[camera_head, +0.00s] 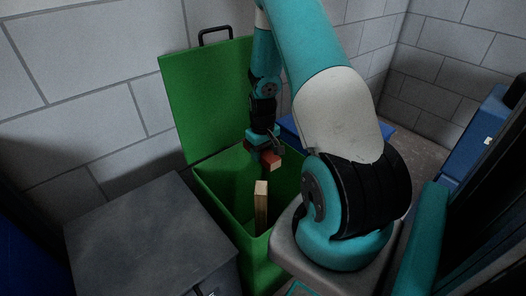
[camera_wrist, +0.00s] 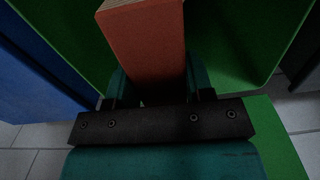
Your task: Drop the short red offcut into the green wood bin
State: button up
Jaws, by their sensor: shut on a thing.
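The short red offcut (camera_head: 271,160) is a small block with a bare wood end. My gripper (camera_head: 262,148) is shut on it and holds it over the open mouth of the green wood bin (camera_head: 212,196). In the wrist view the red offcut (camera_wrist: 146,45) sticks out from between the jaws of my gripper (camera_wrist: 150,88), with green bin walls (camera_wrist: 240,40) around it. The bin's green lid (camera_head: 205,98) stands open against the wall. The fingertips are partly hidden in the head view.
A pale wood piece (camera_head: 261,205) stands upright inside the bin. A dark grey box (camera_head: 150,235) stands left of the bin. Something blue (camera_head: 290,128) is behind my arm, to the right of the bin. A grey block wall (camera_head: 90,80) is behind.

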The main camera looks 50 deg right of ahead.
jog(key=shift+f+b, duration=0.35)
jog(key=shift+f, duration=0.45)
jog(key=o, duration=1)
jog(key=shift+r, duration=0.1)
notch_tip(320, 180, up, 17)
jog(key=shift+r+p, duration=0.2)
jog(key=shift+p, duration=0.85)
